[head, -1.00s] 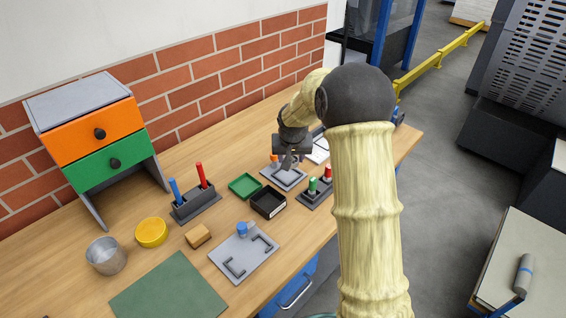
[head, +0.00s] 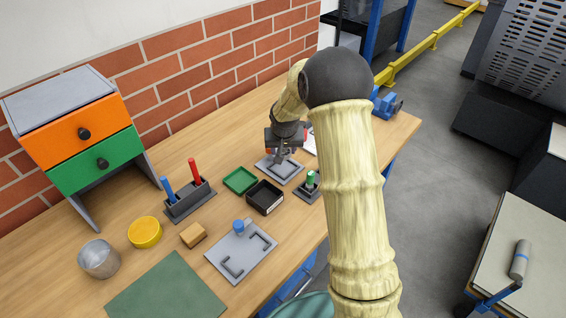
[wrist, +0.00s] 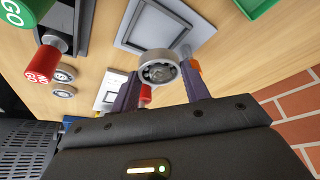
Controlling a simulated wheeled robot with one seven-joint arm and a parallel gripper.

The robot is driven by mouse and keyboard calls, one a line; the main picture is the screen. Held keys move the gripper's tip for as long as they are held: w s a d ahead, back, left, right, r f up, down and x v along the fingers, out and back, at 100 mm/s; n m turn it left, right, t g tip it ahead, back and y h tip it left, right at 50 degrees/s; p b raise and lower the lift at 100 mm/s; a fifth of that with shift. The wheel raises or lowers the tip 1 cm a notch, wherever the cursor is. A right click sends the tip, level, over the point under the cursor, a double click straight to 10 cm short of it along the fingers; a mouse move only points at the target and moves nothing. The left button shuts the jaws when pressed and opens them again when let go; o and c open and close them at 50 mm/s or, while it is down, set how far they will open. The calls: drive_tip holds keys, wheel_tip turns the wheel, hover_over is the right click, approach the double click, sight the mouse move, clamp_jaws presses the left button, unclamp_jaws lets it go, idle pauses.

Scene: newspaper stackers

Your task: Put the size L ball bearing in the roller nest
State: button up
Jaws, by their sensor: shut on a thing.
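My gripper (wrist: 160,80) is shut on a grey ring-shaped ball bearing (wrist: 158,70), held between the fingertips in the wrist view. No size mark is readable on it. In the head view my gripper (head: 285,155) is over a grey plate with a square recess (head: 268,172). That plate also shows in the wrist view (wrist: 132,42), beyond the bearing, with a post and orange part by the right finger. A second grey plate (head: 240,262) has black corner brackets and a blue-topped post. No label shows which plate is the roller nest. Two smaller bearings (wrist: 63,74) lie on the table.
A black tray (head: 264,197), a green tray (head: 240,181) and a gauge holder (head: 308,190) stand close to the recessed plate. A pen-like holder (head: 188,200), wooden block (head: 193,235), yellow disc (head: 145,232) and metal cup (head: 99,260) are at left.

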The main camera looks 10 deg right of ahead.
sight(284, 170)
drive_tip(key=shift+f, duration=1.05)
drive_tip(key=shift+f+p, duration=0.3)
drive_tip(key=shift+f, duration=1.55)
drive_tip(key=shift+f, duration=0.2)
drive_tip(key=o, duration=0.8)
drive_tip(key=shift+o, duration=0.2)
drive_tip(key=shift+r, duration=0.1)
